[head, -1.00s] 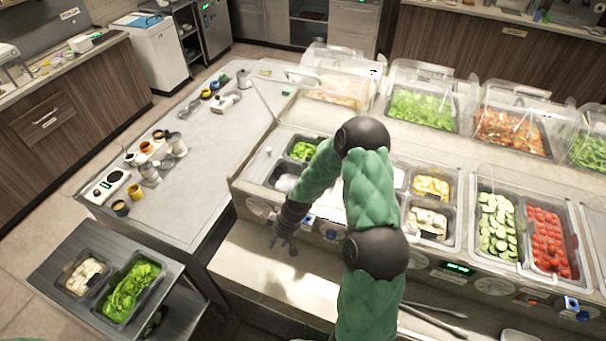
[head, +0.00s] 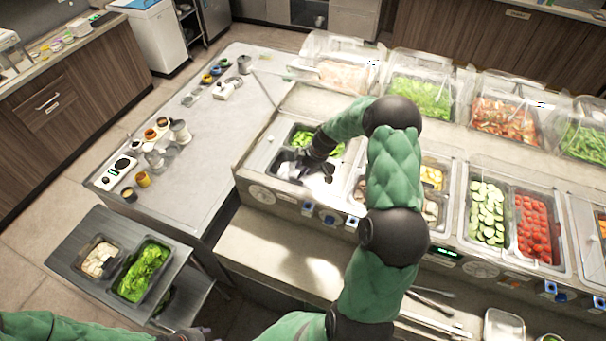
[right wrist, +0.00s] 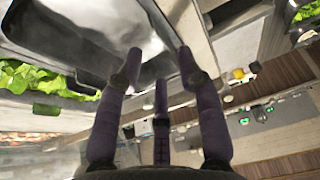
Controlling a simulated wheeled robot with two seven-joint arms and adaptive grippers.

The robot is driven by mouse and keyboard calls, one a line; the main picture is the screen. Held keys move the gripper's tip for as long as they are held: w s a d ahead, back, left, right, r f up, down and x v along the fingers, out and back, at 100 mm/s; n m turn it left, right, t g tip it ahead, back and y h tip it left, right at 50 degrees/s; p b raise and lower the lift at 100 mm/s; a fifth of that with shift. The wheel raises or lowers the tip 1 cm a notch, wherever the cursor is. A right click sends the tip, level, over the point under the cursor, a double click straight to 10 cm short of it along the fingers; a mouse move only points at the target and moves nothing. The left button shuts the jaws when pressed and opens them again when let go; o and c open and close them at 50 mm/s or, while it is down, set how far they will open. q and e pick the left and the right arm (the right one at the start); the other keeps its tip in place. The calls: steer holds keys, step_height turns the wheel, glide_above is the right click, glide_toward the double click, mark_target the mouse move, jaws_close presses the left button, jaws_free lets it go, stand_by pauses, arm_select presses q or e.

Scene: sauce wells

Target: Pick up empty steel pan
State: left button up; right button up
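The empty steel pan (head: 284,168) sits in the counter's well row, just in front of a pan of green leaves (head: 305,136). My right gripper (head: 312,172) is over its right side and hides part of it. In the right wrist view the pan (right wrist: 112,28) shows bare shiny metal at the top. The dark fingers of my right gripper (right wrist: 160,66) are spread apart there with nothing between them; whether they touch the pan is unclear. My left gripper (head: 195,334) shows only as a dark bit at the bottom edge, its fingers unclear.
Pans of cucumber (head: 487,212) and tomato (head: 541,232) stand to the right. Clear-lidded bins line the back. A side cart (head: 85,228) holds a white-food pan and a lettuce pan (head: 143,268). The grey side table (head: 215,150) has free room in its middle.

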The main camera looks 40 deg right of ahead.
mark_target(294, 181)
steer(key=shift+w+a+f+p, duration=0.15)
steer(key=shift+a+f+p, duration=0.15)
steer(key=shift+f, duration=0.2)
steer(key=p+x, duration=0.1)
steer(key=x, duration=0.2)
steer(key=shift+w+f, duration=0.25)
steer(key=shift+f, duration=0.25)
jaws_close()
